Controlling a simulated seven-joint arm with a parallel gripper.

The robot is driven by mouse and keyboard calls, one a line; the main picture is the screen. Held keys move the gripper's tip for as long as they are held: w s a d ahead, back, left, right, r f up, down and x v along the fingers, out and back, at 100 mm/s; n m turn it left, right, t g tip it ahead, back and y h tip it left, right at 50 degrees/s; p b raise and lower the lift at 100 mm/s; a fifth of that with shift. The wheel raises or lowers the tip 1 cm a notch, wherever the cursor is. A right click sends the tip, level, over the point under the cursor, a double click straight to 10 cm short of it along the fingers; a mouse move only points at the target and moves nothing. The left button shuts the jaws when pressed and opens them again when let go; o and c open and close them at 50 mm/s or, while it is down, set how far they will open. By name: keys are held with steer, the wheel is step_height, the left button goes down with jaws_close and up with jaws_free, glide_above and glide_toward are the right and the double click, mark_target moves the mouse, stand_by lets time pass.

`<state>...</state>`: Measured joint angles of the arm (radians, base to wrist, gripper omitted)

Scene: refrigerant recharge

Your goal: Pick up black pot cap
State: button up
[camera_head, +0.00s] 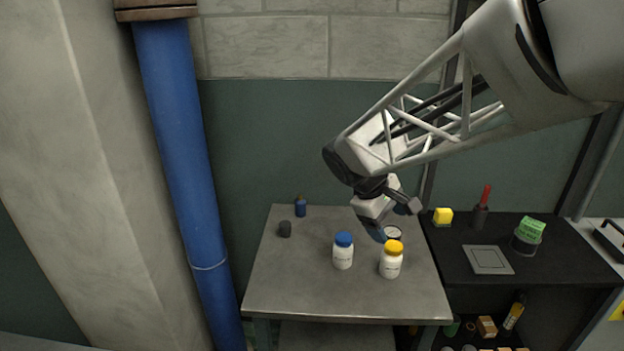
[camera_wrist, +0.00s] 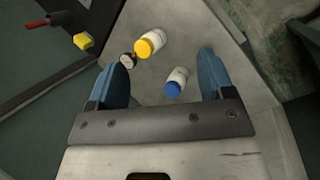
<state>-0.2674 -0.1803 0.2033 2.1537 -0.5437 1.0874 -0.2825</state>
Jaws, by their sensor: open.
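A small black cylinder (camera_head: 285,229), which looks like a black cap, stands at the left side of the grey table. It does not show in the wrist view. A dark round piece with a pale top (camera_head: 393,232) lies behind the yellow-capped bottle; it also shows in the wrist view (camera_wrist: 128,60), near the left finger. I cannot tell for sure which of the two is the black pot cap. My gripper (camera_head: 392,219) is open and empty above the back right of the table. Its two blue fingers show wide apart in the wrist view (camera_wrist: 163,72).
A blue-capped white bottle (camera_head: 343,251) and a yellow-capped white bottle (camera_head: 390,260) stand on the grey table (camera_head: 310,290). A small blue bottle (camera_head: 300,207) stands at the back left. A black shelf unit (camera_head: 545,255) holding a yellow block (camera_head: 443,216) adjoins at right.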

steer(key=w+a+f+n+h, duration=0.2)
steer(key=w+a+f+n, duration=0.3)
steer(key=w, duration=0.4)
steer(key=n+t+h, duration=0.4)
steer(key=n+t, duration=0.3)
steer(key=n, duration=0.3)
glide_toward(280, 226)
steer(key=x, duration=0.4)
steer(key=shift+w+d+f, duration=0.1)
steer(key=shift+w+f, duration=0.05)
steer(key=shift+w, duration=0.05)
steer(key=shift+x, duration=1.3)
steer(key=shift+f, duration=0.1)
steer(key=shift+x, duration=2.6)
